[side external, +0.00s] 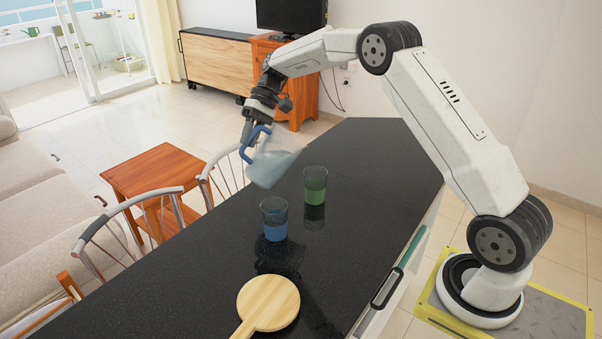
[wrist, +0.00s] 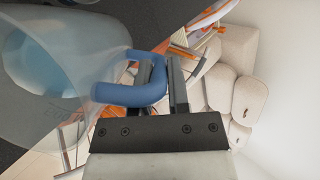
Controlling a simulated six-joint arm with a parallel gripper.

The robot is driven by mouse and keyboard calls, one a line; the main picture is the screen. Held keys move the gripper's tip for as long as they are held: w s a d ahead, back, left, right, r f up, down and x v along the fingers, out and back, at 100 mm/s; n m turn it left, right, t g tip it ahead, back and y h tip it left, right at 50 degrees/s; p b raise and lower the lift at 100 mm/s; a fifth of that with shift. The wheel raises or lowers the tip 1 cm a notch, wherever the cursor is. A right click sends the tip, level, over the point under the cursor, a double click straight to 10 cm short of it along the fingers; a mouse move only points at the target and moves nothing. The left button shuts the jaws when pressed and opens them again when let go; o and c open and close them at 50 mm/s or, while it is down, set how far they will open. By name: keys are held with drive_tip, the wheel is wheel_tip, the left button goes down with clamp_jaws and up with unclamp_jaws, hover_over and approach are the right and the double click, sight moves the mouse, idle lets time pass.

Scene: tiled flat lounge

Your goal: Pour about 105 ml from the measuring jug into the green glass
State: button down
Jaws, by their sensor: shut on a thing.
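The measuring jug (side external: 272,163) is translucent with a blue handle and hangs tilted above the black counter, its mouth towards the right. My gripper (side external: 251,127) is shut on the jug's blue handle. In the wrist view the jug (wrist: 55,95) fills the left side, with bluish contents inside, and the gripper fingers (wrist: 165,85) close around the handle (wrist: 130,95). The green glass (side external: 315,186) stands upright on the counter to the right of the jug, apart from it. I cannot see any stream between them.
A blue glass (side external: 274,219) stands upright on the black counter (side external: 350,240), nearer than the green one. A round wooden board (side external: 268,303) lies at the near end. Chairs (side external: 125,235) line the left edge. The counter right of the glasses is clear.

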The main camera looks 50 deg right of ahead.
drive_tip(key=shift+s+d+f+y, duration=0.25)
drive_tip(key=shift+d+f+y, duration=0.1)
drive_tip(key=shift+d+y, duration=0.15)
idle(0.8)
drive_tip(key=shift+s+d+r+n+t+y, duration=0.25)
drive_tip(key=shift+s+d+n+t+y, duration=0.15)
drive_tip(key=shift+d+t+y, duration=0.4)
idle(4.7)
drive_tip(key=a+h, duration=0.1)
drive_tip(key=w+a+g+h, duration=0.1)
drive_tip(key=a, duration=0.1)
drive_tip(key=shift+w+r+m+g+h, duration=0.15)
drive_tip(key=shift+w+m+g+h, duration=0.15)
drive_tip(key=shift+m+h, duration=0.1)
drive_tip(key=shift+w+a+h, duration=0.1)
drive_tip(key=shift+a+h, duration=0.05)
drive_tip(key=shift+h, duration=0.15)
drive_tip(key=shift+a+f, duration=0.15)
drive_tip(key=shift+f, duration=0.1)
